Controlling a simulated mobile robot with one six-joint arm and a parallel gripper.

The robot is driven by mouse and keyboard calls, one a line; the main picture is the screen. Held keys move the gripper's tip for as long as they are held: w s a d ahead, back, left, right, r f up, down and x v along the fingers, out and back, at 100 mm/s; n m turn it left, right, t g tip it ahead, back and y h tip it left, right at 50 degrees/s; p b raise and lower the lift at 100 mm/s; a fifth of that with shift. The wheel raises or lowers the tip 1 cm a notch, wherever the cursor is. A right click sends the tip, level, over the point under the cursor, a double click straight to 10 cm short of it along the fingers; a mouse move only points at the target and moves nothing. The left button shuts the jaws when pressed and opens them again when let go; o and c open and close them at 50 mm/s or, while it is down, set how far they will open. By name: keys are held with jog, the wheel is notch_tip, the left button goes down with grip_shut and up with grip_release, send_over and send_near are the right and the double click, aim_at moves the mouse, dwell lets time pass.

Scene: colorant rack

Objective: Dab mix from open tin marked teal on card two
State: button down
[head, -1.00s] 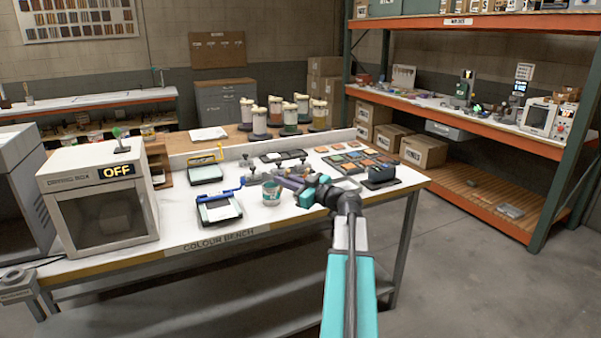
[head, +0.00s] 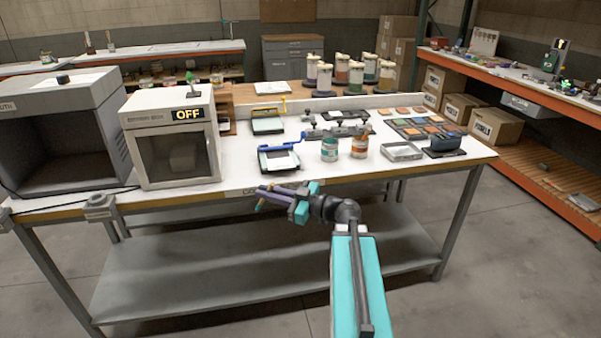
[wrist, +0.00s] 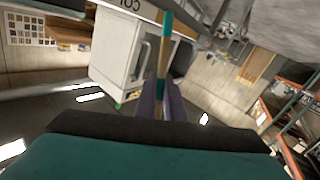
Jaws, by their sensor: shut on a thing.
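My gripper (head: 265,192) is shut on a thin stick (head: 259,204), which looks wooden with teal parts. The stick also shows between the fingers in the wrist view (wrist: 164,52). The gripper hangs in front of the bench's front edge, apart from the tins and cards. A teal-banded tin (head: 329,152) stands upright on the bench, with an orange-banded tin (head: 359,150) to its right. A white card (head: 280,162) lies in a dark holder with a blue bar, left of the tins. Another holder (head: 267,125) with a yellow bar lies behind it. Card numbers are unreadable.
A drying box (head: 170,140) marked OFF stands left of the holders, with a larger grey booth (head: 70,125) beyond. A pale open tray (head: 402,151) and a dark block (head: 445,146) lie right of the tins. The front right bench top is clear.

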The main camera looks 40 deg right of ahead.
jog(key=a+f+n+g+y, duration=0.2)
jog(key=a+f, duration=0.2)
jog(key=a, duration=0.7)
jog(key=a+f+n+g+y, duration=0.2)
jog(key=a+f+y, duration=0.1)
jog(key=a, duration=0.7)
jog(key=shift+a+f+g, duration=0.3)
jog(key=shift+a+f, duration=0.05)
jog(key=shift+f, duration=0.1)
